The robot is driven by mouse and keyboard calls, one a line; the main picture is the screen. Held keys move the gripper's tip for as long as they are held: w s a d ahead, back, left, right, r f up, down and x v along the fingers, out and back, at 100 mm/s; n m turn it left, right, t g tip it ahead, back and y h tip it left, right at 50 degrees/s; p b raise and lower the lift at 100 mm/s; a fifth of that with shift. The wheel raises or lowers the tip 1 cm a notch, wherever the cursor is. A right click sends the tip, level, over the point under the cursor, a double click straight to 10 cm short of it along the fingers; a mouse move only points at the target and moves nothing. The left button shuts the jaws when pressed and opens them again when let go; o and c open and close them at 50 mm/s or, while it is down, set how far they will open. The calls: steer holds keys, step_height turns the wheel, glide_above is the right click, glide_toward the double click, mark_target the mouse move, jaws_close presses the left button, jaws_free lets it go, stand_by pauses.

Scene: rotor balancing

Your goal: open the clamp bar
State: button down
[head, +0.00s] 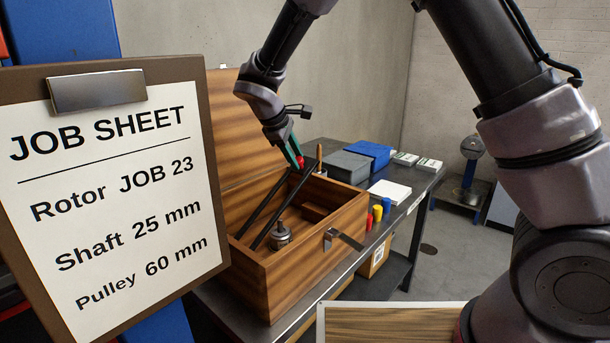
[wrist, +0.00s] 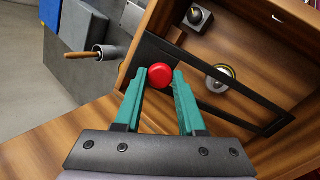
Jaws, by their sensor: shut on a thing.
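The clamp bar (head: 271,207) is a dark U-shaped frame with a red knob (head: 300,162) at its raised end. It slopes up from the left part of the open wooden box (head: 325,243) to my gripper (head: 297,153). In the wrist view, the green fingers of my gripper (wrist: 160,75) are closed on the red knob (wrist: 161,76), and the dark clamp bar (wrist: 262,103) runs across the box behind it. The bar's lower end shows only in part.
A metal part (head: 281,235) sits inside the box, whose lid (head: 236,135) is up. Grey and blue cases (head: 367,154), a white pad (head: 390,190) and coloured pegs (head: 386,206) are on the bench to the right. A job sheet board (head: 110,190) fills the left foreground.

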steer(key=s+a+r+t+h, duration=0.1)
steer(key=s+a+r+t, duration=0.1)
steer(key=s+a+r, duration=0.3)
steer(key=s+a+r+t+h, duration=0.1)
steer(key=s+a+r, duration=0.4)
steer(key=s, duration=0.8)
steer(key=shift+a+t+h, duration=0.4)
steer(key=shift+a+h, duration=0.1)
steer(key=shift+a, duration=1.3)
steer(key=c, duration=0.8)
jaws_free()
steer(key=shift+o, duration=0.2)
steer(key=shift+w, duration=0.1)
steer(key=shift+w+r, duration=0.1)
steer(key=shift+r, duration=0.1)
step_height(320, 180, up, 10)
steer(key=shift+o, duration=0.3)
